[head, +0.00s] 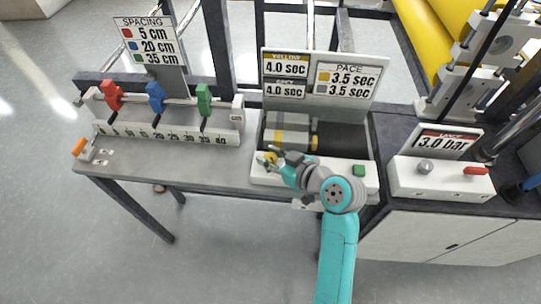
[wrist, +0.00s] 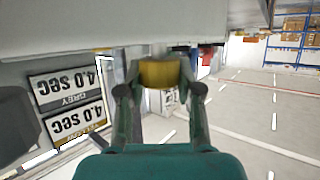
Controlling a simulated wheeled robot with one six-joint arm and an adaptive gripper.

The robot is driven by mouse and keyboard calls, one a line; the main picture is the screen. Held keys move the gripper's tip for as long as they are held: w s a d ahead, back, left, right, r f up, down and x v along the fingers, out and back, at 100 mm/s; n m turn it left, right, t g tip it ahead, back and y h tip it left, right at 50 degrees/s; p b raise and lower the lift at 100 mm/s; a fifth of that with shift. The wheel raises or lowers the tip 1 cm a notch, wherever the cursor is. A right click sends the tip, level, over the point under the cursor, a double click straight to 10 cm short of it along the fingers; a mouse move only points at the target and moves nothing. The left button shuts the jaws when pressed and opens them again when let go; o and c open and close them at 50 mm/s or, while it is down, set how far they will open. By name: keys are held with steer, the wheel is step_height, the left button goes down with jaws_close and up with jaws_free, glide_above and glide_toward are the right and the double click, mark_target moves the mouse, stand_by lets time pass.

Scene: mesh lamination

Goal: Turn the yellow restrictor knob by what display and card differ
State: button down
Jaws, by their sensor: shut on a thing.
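The yellow restrictor knob (wrist: 158,74) sits between my two fingers in the wrist view. It also shows as a small yellow patch in the head view (head: 270,158), mostly covered by my fingers. My gripper (head: 266,157) is shut on it at the left front of the white control box (head: 318,175). The display (head: 285,70) reads yellow 4.0 sec and grey 4.0 sec; both readings appear upside down in the wrist view (wrist: 70,107).
A green button (head: 359,170) is on the box's right end. A spacing rail (head: 170,133) with red, blue and green clamps stands left. At right, a lance box (head: 440,180) has a grey knob and red lever beneath a 3.0 bar sign (head: 445,143). Open floor lies in front.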

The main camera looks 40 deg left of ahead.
stand_by(0.4)
steer(key=c, duration=0.7)
jaws_free()
steer(key=shift+c, duration=0.2)
steer(key=v, duration=1.2)
steer(key=shift+w, duration=0.15)
